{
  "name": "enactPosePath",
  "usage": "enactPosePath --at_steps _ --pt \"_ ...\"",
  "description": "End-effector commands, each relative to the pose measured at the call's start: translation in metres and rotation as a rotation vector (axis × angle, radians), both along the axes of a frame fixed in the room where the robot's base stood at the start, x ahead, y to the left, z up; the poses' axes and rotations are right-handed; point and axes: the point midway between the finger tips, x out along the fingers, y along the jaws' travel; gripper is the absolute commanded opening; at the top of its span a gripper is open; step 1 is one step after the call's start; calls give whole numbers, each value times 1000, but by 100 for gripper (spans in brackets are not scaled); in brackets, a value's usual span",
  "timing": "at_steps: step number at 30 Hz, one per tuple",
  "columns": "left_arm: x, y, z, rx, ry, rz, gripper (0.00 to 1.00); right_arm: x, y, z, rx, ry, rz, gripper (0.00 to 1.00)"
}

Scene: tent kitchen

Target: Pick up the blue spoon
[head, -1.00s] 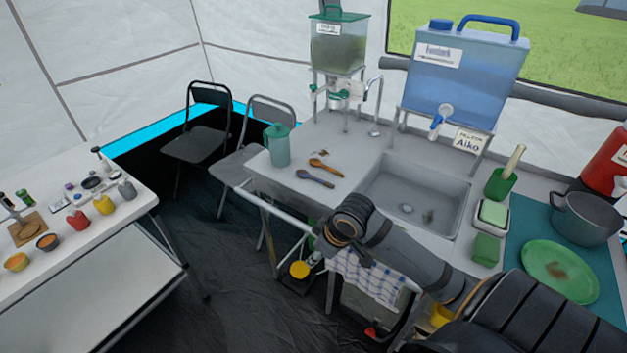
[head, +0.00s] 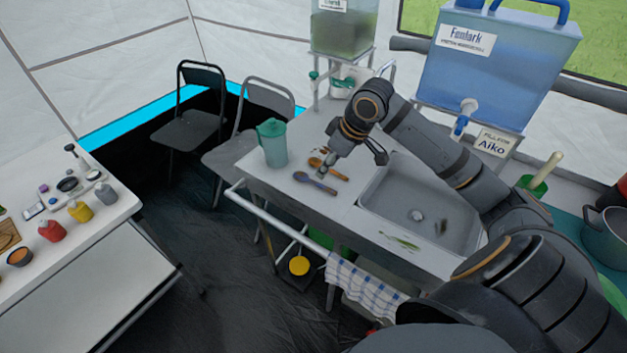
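The blue spoon (head: 314,183) lies flat on the counter, left of the sink. A wooden-brown spoon (head: 328,169) lies just behind it, nearly parallel. My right gripper (head: 353,160) is above the counter, just right of and above the spoons. Its fingers are spread apart, and nothing shows between them. The left finger overlaps the brown spoon's area in the picture. The gripper's height above the counter is hard to judge. My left gripper is out of view.
A teal pitcher (head: 272,143) stands left of the spoons. The sink (head: 414,215) is to the right, with the blue water tank (head: 494,75) behind it. The counter's front edge has a metal rail (head: 270,216). A white table (head: 75,250) stands far left.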

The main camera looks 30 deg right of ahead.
Motion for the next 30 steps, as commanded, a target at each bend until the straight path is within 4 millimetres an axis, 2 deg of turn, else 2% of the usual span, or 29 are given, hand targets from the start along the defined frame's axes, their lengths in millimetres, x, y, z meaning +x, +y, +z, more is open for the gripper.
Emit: enactPosePath --at_steps 2,5,10,13,18,21,30 --pt "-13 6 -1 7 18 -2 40 4 3 -13 7 1 -1 39" --pt "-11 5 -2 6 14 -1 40 8 4 -23 4 1 -2 39" --pt "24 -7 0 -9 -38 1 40 10 4 -28 -1 2 0 39" --pt "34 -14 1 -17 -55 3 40 11 3 -36 1 4 -2 39" --pt "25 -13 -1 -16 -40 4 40 17 1 -66 5 3 -2 39" --pt "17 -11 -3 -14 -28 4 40 22 3 -77 3 1 -1 39" --pt "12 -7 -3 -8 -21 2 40 23 2 -80 -2 1 0 39"
